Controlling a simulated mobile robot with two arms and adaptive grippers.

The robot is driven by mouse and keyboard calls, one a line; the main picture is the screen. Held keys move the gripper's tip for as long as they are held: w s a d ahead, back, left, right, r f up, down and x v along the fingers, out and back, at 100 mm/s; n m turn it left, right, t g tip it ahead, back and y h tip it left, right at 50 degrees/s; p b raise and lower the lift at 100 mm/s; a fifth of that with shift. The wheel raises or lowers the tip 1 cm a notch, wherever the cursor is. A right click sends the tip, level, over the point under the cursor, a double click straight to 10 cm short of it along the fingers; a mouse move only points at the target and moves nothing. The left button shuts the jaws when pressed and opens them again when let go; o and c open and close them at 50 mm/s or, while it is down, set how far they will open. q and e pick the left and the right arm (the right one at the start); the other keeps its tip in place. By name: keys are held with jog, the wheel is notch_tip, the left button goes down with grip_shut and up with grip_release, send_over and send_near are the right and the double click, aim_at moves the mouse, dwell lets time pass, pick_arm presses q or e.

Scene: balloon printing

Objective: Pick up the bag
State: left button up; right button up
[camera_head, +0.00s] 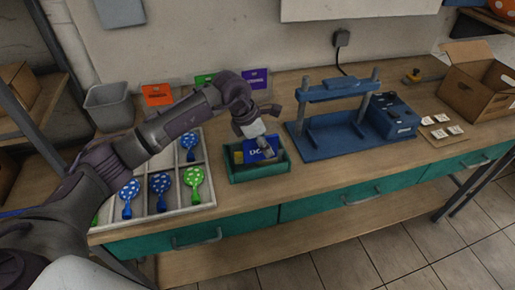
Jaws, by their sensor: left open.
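A blue bag (262,150) with white lettering stands in a small green tray (259,174) on the wooden workbench. My left gripper (260,143) is right at the bag from above and partly covers it. The gripper is open. I cannot tell whether its fingers touch the bag. A bit of yellow (238,157) shows at the left in the same tray. My right gripper is not in view.
A white divided tray (203,206) with several dotted balloons lies left of the green tray. A blue press (338,113) stands to the right. An open cardboard box (470,85) is at the far right, a grey bin (111,108) at the back left. The front right benchtop is clear.

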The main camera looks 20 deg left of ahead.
pick_arm(q)
grip_shut()
jog(key=shift+r, duration=0.1)
